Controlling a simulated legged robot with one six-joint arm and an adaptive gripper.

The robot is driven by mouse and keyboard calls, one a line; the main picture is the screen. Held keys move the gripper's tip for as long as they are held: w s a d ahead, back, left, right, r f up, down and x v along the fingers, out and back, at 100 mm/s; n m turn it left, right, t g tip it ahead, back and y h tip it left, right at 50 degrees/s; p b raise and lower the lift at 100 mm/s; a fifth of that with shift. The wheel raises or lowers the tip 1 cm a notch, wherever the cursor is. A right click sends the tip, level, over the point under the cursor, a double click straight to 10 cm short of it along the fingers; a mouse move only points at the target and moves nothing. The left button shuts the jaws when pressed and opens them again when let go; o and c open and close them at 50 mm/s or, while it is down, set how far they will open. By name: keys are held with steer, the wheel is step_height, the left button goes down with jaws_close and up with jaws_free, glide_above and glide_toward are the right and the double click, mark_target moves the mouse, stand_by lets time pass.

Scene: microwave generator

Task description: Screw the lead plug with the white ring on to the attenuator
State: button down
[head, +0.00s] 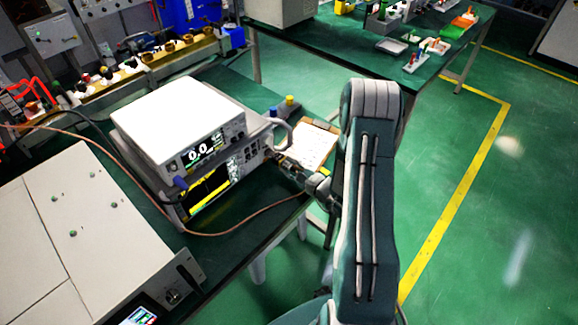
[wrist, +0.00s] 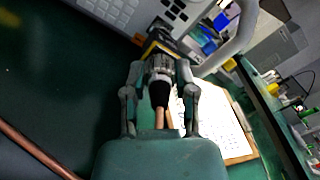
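The lead plug (wrist: 159,88) shows in the wrist view as a black sleeve with a grey metal collar at its front and an orange-brown lead behind. My gripper (wrist: 161,72) has one finger on each side of the collar and appears shut on it; it also shows in the head view (head: 306,178). The plug points at the front of the lower instrument (head: 210,190), close to a yellow-edged part (wrist: 160,47) there. The attenuator is not clearly distinguishable, and whether the plug touches it is hidden.
A white-topped instrument (head: 175,112) stands on the lower one. A clipboard with paper (head: 308,147) lies right of them on the green bench. A brown lead (head: 125,180) loops across the bench front. A large grey box (head: 75,235) stands at left. Floor at right is clear.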

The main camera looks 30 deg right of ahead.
stand_by(0.4)
steer(key=m, duration=0.6)
steer(key=shift+w+m, duration=0.1)
steer(key=shift+m, duration=0.3)
steer(key=m, duration=0.3)
steer(key=shift+r, duration=0.1)
steer(key=m, duration=1.8)
